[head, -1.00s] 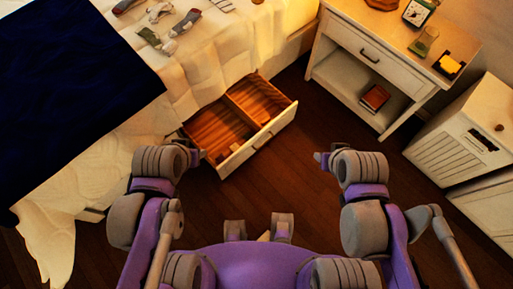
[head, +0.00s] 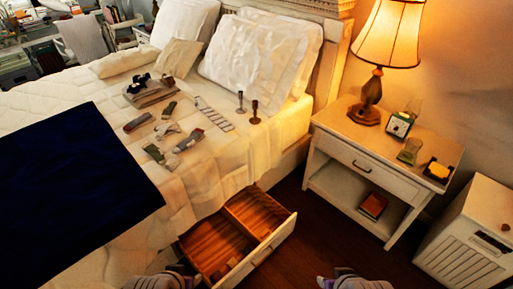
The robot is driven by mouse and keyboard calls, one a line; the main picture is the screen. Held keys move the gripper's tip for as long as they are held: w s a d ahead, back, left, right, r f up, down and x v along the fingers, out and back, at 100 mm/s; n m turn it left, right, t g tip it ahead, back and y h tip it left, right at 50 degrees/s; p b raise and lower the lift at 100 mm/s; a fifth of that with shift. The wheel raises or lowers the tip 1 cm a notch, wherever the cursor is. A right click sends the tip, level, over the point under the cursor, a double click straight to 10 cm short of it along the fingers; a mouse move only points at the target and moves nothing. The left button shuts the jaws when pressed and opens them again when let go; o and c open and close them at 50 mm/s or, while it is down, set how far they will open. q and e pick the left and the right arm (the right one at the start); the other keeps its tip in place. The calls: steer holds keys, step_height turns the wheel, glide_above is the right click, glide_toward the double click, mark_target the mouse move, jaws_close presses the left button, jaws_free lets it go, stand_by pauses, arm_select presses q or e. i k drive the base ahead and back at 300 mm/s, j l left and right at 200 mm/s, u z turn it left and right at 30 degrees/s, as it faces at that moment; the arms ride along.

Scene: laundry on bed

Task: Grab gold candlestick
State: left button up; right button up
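Two small candlesticks stand upright on the bed's near right part, close to the pillows. The right one (head: 255,113) looks brownish gold. The left one (head: 240,103) looks darker and greyer, though both are small and their colours are hard to tell. My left gripper (head: 187,279) is at the bottom edge, by the open drawer and far below the candlesticks. My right gripper (head: 325,282) is at the bottom edge, right of the drawer. Both are mostly cut off, and their fingers cannot be made out. No contact with the candlesticks shows.
An open wooden drawer (head: 283,236) juts from under the bed (head: 75,93). Folded socks and other small items lie on the bed left of the candlesticks. A nightstand (head: 372,157) with a lamp (head: 390,35) and a hamper (head: 465,235) stand at right. Dark floor lies between.

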mark_target(255, 120)
steer(key=u, duration=0.8)
steer(key=i+l+u, duration=0.1)
steer(key=l+u, duration=0.4)
steer(key=u, duration=0.2)
steer(key=i+l+u, duration=0.1)
steer(key=l+u, duration=0.5)
steer(key=l, duration=0.2)
steer(key=k+l+u, duration=0.1)
steer(key=l+u, duration=0.15)
steer(key=l, duration=0.2)
steer(key=k+l, duration=0.1)
steer(key=l, duration=0.45)
steer(key=k+l, duration=0.1)
steer(key=l, duration=0.5)
steer(key=l+u, duration=0.1)
steer(key=l, duration=0.45)
steer(key=k, duration=0.05)
